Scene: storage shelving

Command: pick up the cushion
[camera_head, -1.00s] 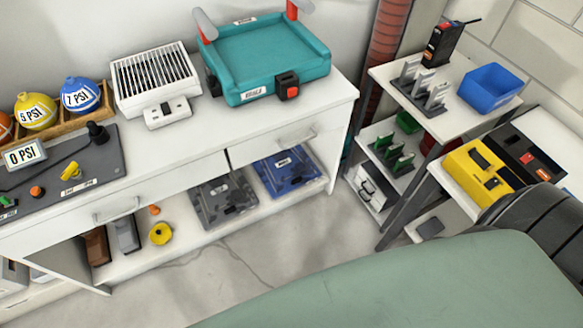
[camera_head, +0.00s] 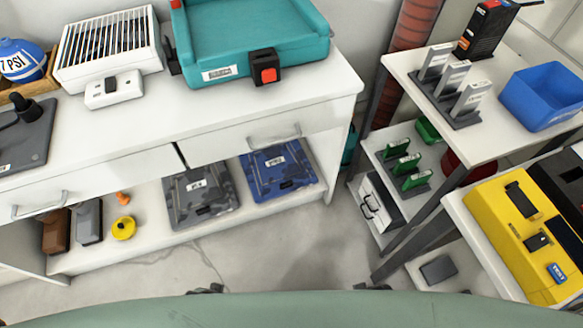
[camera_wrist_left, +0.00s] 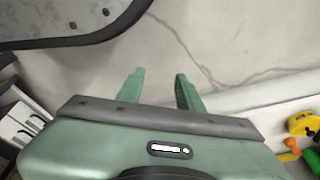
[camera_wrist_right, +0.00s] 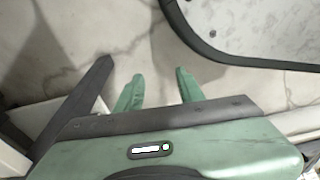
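No thing in view is plainly marked as the cushion. A padded teal tray-like thing (camera_head: 250,38) with a black and red clip lies on the white counter. A flat blue patterned pad (camera_head: 278,172) and a flat dark grey patterned pad (camera_head: 202,194) lie side by side on the low shelf under the counter. My left gripper (camera_wrist_left: 159,74) is open and empty, with bare floor beyond its fingers. My right gripper (camera_wrist_right: 158,74) is open and empty over bare floor. Neither gripper touches any of these things.
The white counter (camera_head: 130,130) has drawers above the low shelf. A rack at the right holds a blue bin (camera_head: 545,97); a yellow case (camera_head: 513,235) sits on a nearer white surface. Grey floor (camera_head: 290,245) is clear between counter and rack.

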